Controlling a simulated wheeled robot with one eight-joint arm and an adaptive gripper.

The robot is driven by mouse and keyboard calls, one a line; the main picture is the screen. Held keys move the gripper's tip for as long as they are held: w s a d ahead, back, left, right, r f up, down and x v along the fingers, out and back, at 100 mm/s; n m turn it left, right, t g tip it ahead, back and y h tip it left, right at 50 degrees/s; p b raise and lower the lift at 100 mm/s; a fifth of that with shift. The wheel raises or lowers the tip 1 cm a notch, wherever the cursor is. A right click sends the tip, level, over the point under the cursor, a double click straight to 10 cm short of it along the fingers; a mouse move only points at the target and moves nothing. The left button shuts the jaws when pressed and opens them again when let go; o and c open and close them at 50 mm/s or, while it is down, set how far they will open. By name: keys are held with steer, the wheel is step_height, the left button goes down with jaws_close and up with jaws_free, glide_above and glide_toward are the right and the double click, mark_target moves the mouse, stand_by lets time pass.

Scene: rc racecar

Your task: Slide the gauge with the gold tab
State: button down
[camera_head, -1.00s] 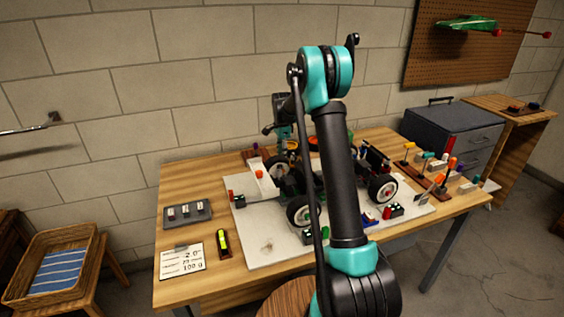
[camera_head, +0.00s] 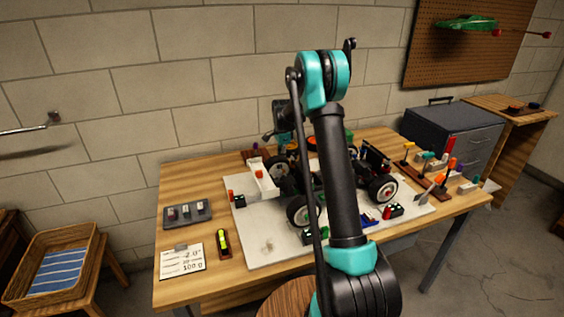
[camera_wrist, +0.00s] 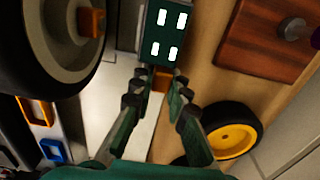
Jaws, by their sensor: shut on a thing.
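In the wrist view, my gripper (camera_wrist: 157,88) has its two dark green fingers drawn in around a small orange-gold tab (camera_wrist: 160,80). The tab sits at the near edge of a dark green plate (camera_wrist: 165,35) with several white windows. Whether this plate is the gauge itself I cannot tell for sure. In the head view, my arm covers the middle of the table and the fingertips cannot be made out behind the car. A black car wheel (camera_wrist: 50,45) is close to the left of the fingers.
The racecar stands on a pale board; one front wheel (camera_head: 302,211) shows. A white channel (camera_head: 263,183) lies left of it. A yellow-hubbed wheel (camera_wrist: 232,135) and a wooden block (camera_wrist: 265,40) are right of my fingers. A readout card (camera_head: 183,259) lies at the table's front left.

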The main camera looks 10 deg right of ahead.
steer(key=shift+s+d, duration=0.15)
steer(key=shift+s, duration=0.7)
steer(key=shift+s+d, duration=0.15)
steer(key=shift+s, duration=0.7)
steer(key=c, duration=1.5)
jaws_free()
steer(key=shift+r, duration=0.1)
step_height(320, 180, up, 12)
steer(key=shift+f, duration=0.1)
